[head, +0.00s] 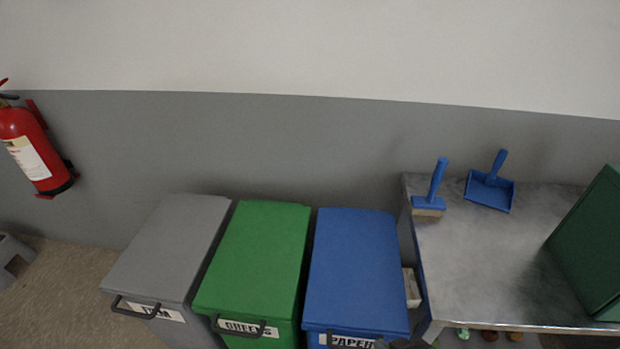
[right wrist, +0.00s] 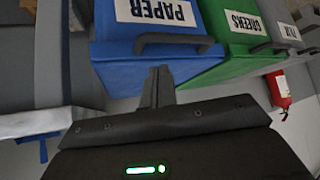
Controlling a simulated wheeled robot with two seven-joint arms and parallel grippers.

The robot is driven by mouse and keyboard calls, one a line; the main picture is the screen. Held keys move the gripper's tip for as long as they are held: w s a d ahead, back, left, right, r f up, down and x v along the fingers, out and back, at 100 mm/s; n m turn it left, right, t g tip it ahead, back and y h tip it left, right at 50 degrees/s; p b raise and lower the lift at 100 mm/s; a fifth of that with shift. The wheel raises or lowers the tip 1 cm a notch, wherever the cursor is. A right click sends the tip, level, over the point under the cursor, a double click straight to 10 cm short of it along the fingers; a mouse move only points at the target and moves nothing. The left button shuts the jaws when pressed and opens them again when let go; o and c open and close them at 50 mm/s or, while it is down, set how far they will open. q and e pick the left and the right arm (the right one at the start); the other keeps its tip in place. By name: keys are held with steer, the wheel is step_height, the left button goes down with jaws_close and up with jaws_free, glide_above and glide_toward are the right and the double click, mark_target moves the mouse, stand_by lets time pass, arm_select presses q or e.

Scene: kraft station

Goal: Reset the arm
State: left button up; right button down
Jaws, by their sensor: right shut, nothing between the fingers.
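My right gripper (right wrist: 158,78) is shut and empty in the right wrist view, its fingers together in front of the blue paper bin (right wrist: 118,42). A dark part of it shows at the bottom edge of the head view (head: 398,343), by the front of the blue bin (head: 352,265). I cannot tell whether it touches the bin. My left gripper is in neither view.
A green bin (head: 258,252) and a grey bin (head: 172,248) stand left of the blue one, lids shut. A metal table (head: 470,270) at right bears a blue brush (head: 434,190), a blue dustpan (head: 490,188) and a green box (head: 592,245). A fire extinguisher (head: 32,150) hangs on the wall.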

steer(key=s+d+f+m+g+h, duration=0.25)
steer(key=s+d+f+g, duration=0.25)
steer(key=s+d, duration=0.45)
step_height(320, 180, down, 25)
steer(key=g, duration=0.1)
steer(key=s+d+f+g+h, duration=0.1)
steer(key=s+d+f, duration=0.3)
steer(key=s+f, duration=1.2)
steer(key=shift+s+f+n+p, duration=0.2)
steer(key=shift+s+n+p, duration=0.15)
steer(key=shift+s+n, duration=0.15)
